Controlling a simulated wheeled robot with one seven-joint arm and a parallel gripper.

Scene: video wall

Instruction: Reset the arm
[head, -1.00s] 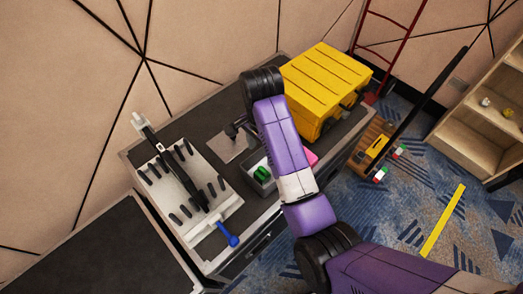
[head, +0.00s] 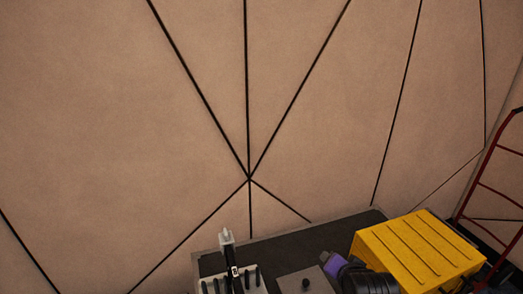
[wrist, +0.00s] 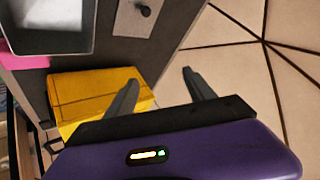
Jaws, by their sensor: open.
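My gripper (wrist: 155,85) shows in the wrist view with its two dark fingers spread apart. It is open, with nothing between the fingers. In that view the yellow box (wrist: 95,95) lies behind the left finger, and the wall (wrist: 285,75) is to the right. In the head view only a purple and black part of my arm shows at the bottom edge, just left of the yellow box (head: 420,250). My fingers are not visible there.
A dark-topped bench (head: 310,245) stands against the panelled wall (head: 130,110). On it are a rack (head: 258,279) with black pegs and a grey plate (head: 312,281). A red ladder-like frame (head: 490,185) stands at the right. A grey bin (wrist: 45,42) and pink item (wrist: 22,61) show in the wrist view.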

